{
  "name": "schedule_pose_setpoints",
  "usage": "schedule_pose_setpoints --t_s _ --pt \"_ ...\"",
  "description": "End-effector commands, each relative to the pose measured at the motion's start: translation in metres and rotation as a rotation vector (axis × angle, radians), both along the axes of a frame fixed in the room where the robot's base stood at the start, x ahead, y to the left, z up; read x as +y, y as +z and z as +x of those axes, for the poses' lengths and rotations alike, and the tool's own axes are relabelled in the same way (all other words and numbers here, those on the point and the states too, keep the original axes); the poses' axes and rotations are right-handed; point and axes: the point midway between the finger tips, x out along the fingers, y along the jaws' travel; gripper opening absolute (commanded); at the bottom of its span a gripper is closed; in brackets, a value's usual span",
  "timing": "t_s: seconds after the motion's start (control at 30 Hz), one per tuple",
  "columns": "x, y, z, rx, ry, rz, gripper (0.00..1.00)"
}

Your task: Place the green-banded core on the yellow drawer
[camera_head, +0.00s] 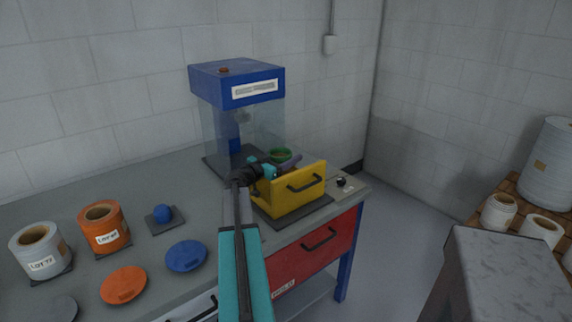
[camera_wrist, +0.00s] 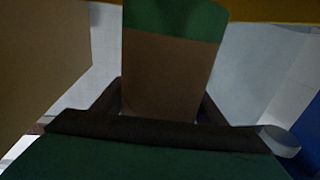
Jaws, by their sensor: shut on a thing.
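The yellow drawer (camera_head: 295,198) with a dark handle stands on a dark pad at the right end of the bench, in front of the blue machine. The green-banded core (camera_head: 279,153) shows its green rim just above and behind the drawer's front; its lower part is hidden in this view. In the wrist view the core (camera_wrist: 170,70) is brown cardboard with a green band at the top of the picture. My gripper (camera_head: 268,169) is at the drawer, shut on the core, with a jaw on each side of it. Whether the core touches the drawer's floor cannot be told.
A blue machine (camera_head: 238,85) with clear panels stands right behind the drawer. A small dark control (camera_head: 343,183) sits right of the drawer.

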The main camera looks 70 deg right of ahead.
Motion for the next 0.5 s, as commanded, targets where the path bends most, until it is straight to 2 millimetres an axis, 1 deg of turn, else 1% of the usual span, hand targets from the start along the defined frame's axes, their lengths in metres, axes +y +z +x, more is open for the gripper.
schedule_pose_setpoints --t_s 0.17,0.5 --pt "0.0 -0.005 0.0 0.001 0.001 0.0 0.4" --pt "0.0 -0.035 0.001 0.002 0.001 0.001 0.4"
